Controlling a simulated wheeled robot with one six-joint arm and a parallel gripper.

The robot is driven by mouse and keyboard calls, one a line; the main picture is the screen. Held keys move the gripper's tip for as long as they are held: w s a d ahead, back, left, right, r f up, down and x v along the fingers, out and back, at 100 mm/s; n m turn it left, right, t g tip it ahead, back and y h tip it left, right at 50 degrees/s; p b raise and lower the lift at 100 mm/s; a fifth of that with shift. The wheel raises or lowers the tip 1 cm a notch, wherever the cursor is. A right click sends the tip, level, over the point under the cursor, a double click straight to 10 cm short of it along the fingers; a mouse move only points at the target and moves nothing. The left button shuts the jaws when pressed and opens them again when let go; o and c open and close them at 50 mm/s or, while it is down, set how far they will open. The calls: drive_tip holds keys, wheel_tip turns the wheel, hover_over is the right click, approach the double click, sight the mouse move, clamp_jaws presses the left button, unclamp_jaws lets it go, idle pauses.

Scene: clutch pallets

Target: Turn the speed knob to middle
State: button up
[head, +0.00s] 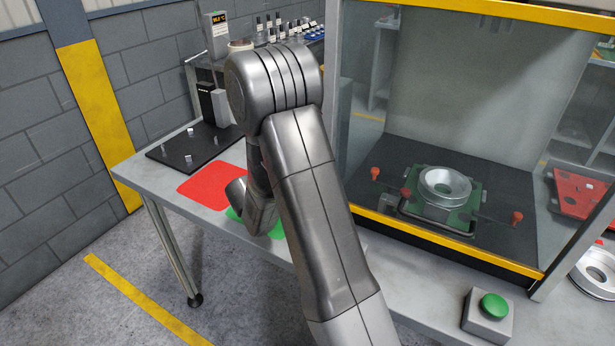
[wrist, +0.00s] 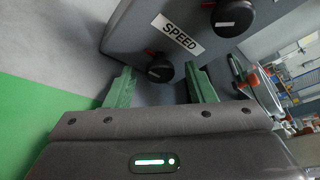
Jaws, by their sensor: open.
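In the wrist view a grey panel carries a white SPEED label (wrist: 178,35). A black round knob (wrist: 160,68) with a pale mark on its face and a small red mark beside it sits just below the label. A second black knob (wrist: 232,17) sits above and to the right of the label. I cannot tell for certain which knob the label names. My gripper (wrist: 159,78) is open. Its two green fingers stand either side of the lower knob, with a gap visible on both sides. In the head view my arm hides the gripper and both knobs.
A red patch (head: 212,186) and a green patch (head: 274,229) mark the workbench. A black board (head: 172,158) with small pegs lies at its left. A glass-fronted cabinet with a yellow frame (head: 440,236) stands right of my arm. A green button (head: 493,305) sits in front.

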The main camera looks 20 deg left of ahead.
drive_tip(key=c, duration=1)
drive_tip(key=shift+o, duration=0.2)
drive_tip(key=shift+m+b, duration=0.3)
drive_tip(key=shift+b, duration=0.05)
drive_tip(key=m+y+b, duration=0.1)
drive_tip(key=b, duration=0.2)
drive_tip(key=m+y+b, duration=0.1)
drive_tip(key=m+b, duration=0.1)
drive_tip(key=b, duration=0.1)
drive_tip(key=shift+d+f+m+y, duration=0.2)
drive_tip(key=shift+m+y, duration=0.1)
drive_tip(key=shift+y, duration=0.1)
drive_tip(key=m+y+b, duration=0.1)
drive_tip(key=b, duration=0.2)
drive_tip(key=shift+d+r, duration=0.1)
drive_tip(key=shift+r, duration=0.05)
drive_tip(key=shift+r+m+b, duration=0.15)
drive_tip(key=shift+m+b, duration=0.35)
drive_tip(key=shift+b, duration=0.4)
drive_tip(key=shift+r+y, duration=0.1)
drive_tip(key=shift+y, duration=0.2)
